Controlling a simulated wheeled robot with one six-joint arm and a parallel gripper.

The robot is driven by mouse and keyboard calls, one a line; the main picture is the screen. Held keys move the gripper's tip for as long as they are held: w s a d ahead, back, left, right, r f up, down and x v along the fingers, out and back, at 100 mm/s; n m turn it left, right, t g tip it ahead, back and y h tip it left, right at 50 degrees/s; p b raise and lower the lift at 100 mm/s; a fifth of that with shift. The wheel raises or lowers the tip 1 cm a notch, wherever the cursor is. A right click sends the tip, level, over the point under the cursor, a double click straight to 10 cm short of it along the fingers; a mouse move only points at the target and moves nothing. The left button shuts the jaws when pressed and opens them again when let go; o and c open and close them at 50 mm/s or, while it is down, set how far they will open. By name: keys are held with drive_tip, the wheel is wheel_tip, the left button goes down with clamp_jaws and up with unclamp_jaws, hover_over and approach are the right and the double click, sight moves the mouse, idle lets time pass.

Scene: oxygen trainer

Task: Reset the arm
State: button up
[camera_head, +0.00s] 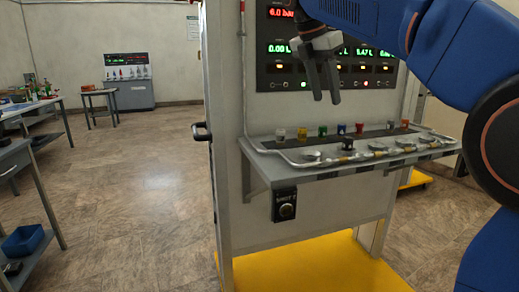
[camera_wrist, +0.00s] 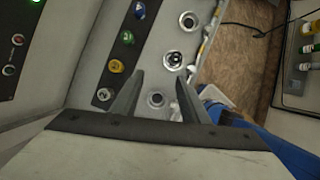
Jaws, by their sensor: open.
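My gripper (camera_head: 328,90) hangs from my blue arm in front of the upright panel, above the grey shelf (camera_head: 330,178). Its two dark fingers are apart and nothing is between them. The fingers also show in the wrist view (camera_wrist: 158,95), over the shelf with its knobs and round fittings. In the head view, the panel's dark display board (camera_head: 275,72), with red and green digits, is partly hidden behind the gripper and arm.
Coloured knobs (camera_head: 323,130) line the shelf, with a black knob (camera_head: 347,144) nearer its front pipe. A yellow base (camera_head: 320,265) lies below. A blue bin (camera_head: 24,240) and benches stand left. The floor (camera_head: 140,170) between is clear.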

drive_tip(key=s+d+f+m+y, duration=0.1)
drive_tip(key=s+d+f+m, duration=0.2)
drive_tip(key=s+f+m, duration=0.5)
drive_tip(key=s+d+f+m+t+y, duration=0.1)
drive_tip(key=s+d+f+m, duration=0.3)
drive_tip(key=s+f+m, duration=0.4)
drive_tip(key=s+d+f+m+t+y, duration=0.1)
drive_tip(key=s+d+f+m, duration=0.3)
drive_tip(key=s+f+m, duration=0.4)
drive_tip(key=s+f, duration=0.4)
drive_tip(key=f, duration=0.3)
drive_tip(key=s+f, duration=0.3)
drive_tip(key=f, duration=0.4)
drive_tip(key=shift+s+f+m+y, duration=0.3)
drive_tip(key=shift+s+y, duration=0.1)
drive_tip(key=shift+d, duration=0.1)
